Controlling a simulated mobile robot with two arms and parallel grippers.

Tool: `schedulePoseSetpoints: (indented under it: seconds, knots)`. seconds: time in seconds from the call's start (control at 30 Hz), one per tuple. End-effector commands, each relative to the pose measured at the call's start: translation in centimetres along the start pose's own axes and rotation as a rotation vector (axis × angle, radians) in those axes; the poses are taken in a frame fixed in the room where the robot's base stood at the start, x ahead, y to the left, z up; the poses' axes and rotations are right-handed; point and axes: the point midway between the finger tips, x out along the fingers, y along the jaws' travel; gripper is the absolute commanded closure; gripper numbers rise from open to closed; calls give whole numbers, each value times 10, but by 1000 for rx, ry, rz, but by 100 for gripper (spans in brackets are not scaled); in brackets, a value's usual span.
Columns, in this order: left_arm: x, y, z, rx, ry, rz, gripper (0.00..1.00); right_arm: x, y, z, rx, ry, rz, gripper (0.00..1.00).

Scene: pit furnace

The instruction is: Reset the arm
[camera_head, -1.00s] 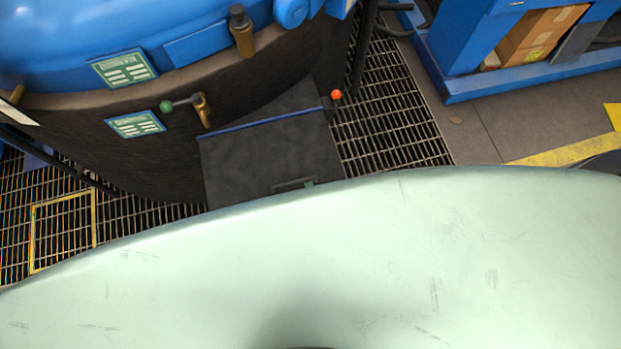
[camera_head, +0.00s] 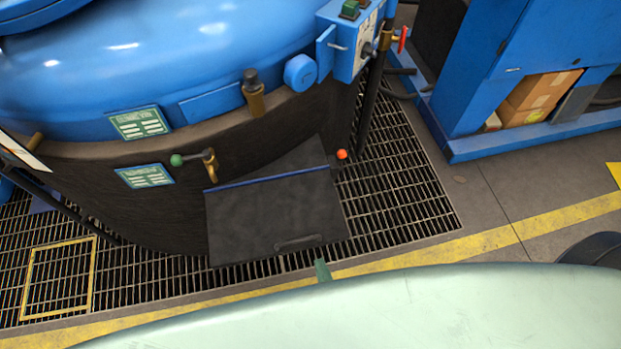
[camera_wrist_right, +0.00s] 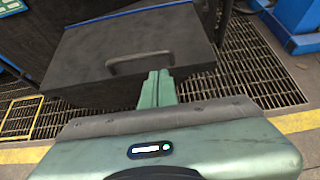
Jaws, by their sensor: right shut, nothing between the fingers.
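My right gripper (camera_head: 322,268) shows in the head view as small green fingertips above the edge of my pale green body. In the right wrist view its two green fingers (camera_wrist_right: 158,80) are together with nothing between them. They point towards a dark panel (camera_head: 270,212) with a blue upper edge. The panel's handle (camera_head: 298,242) lies a little beyond the fingertips, and it also shows in the wrist view (camera_wrist_right: 140,62). The fingers look apart from the handle. The rest of my right arm is mostly hidden in the head view. My left gripper is out of view.
A large furnace with a blue lid (camera_head: 160,60) and dark wall stands behind the panel. A green-knobbed valve (camera_head: 195,158) and a control box (camera_head: 350,40) project from it. Metal grating (camera_head: 400,185) surrounds it. A blue cabinet (camera_head: 540,50) stands at right. Open floor (camera_head: 530,185) lies at right.

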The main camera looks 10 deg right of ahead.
Motion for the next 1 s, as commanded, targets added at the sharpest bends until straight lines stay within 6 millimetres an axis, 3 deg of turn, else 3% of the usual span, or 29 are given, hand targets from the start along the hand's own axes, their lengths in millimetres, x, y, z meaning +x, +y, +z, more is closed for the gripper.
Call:
schedulePoseSetpoints:
  seconds: [0.23, 0.37, 0.47, 0.53, 0.7, 0.8, 0.93, 0.97, 1.0]
  knots:
    - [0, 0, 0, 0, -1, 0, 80, 0, 0, -4, -30, 4, 6, 100]
    - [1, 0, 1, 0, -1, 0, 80, 11, 6, -34, -336, 26, 68, 100]
    - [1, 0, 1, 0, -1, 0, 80, 25, 8, -90, -841, 57, 189, 100]
    - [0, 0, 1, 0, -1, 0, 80, 32, 1, -142, -1272, 77, 319, 100]
    - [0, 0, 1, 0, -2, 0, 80, 26, -49, -258, -2181, 71, 730, 100]
    - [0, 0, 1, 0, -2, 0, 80, 12, -88, -306, -2553, 21, 1004, 100]
    - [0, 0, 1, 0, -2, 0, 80, -5, -129, -343, -2839, -71, 1306, 100]
    - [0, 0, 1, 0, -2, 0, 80, -9, -136, -348, 2801, 89, -1324, 100]
    - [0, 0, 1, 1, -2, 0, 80, -12, -143, -353, 2732, 107, -1327, 100]
